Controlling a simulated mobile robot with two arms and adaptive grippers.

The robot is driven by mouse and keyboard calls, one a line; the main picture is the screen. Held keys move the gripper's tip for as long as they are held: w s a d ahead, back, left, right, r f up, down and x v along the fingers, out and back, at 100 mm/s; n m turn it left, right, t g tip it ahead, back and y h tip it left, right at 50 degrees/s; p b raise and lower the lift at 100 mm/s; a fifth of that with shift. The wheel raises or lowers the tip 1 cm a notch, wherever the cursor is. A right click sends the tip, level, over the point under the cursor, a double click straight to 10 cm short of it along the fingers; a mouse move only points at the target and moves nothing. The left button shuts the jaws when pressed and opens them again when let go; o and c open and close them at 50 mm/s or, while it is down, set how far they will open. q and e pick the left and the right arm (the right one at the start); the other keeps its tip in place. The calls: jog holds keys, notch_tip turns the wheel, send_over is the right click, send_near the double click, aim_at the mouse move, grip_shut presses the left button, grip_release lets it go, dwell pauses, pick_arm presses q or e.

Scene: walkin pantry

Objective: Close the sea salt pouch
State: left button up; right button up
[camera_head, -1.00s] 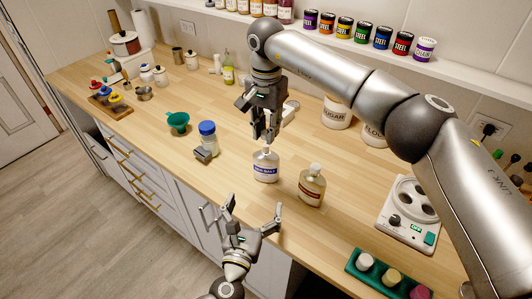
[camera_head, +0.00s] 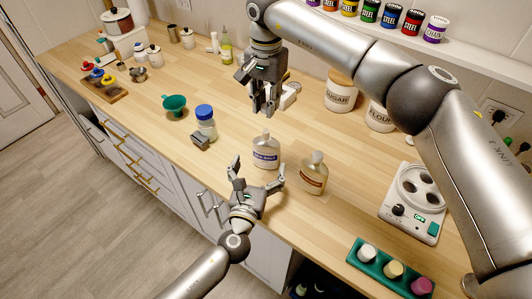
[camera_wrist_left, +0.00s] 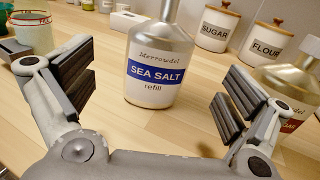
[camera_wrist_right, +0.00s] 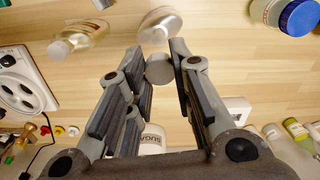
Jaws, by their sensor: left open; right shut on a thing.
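The sea salt pouch (camera_head: 266,156), clear with a blue and white label, stands upright on the counter; it fills the middle of the left wrist view (camera_wrist_left: 157,72), its top cut off there. My left gripper (camera_head: 257,172) is open, its fingers spread on either side of the pouch's front, apparently not touching it. My right gripper (camera_head: 263,110) is above the pouch, shut on a small round grey piece, apparently a cap (camera_wrist_right: 159,68). The pouch (camera_wrist_right: 160,24) shows just beyond the fingertips. Whether the pouch's mouth is uncovered is too small to tell.
A similar bottle with a red-brown label (camera_head: 313,174) stands close to the pouch's right. A blue-lidded jar (camera_head: 206,122) and green funnel (camera_head: 174,106) are left. Sugar (camera_head: 340,93) and flour canisters stand behind. A green tray (camera_head: 361,268) lies front right.

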pick_arm(q)
jog(key=x, duration=0.7)
jog(key=shift+w, duration=0.35)
jog(key=shift+r, duration=0.1)
jog(key=shift+c, duration=0.5)
pick_arm(e)
jog(key=shift+s, duration=0.1)
pick_arm(q)
jog(key=c, duration=1.4)
jog(key=shift+c, duration=0.2)
pick_arm(e)
send_over(266, 131)
jog(key=shift+f, duration=2.45)
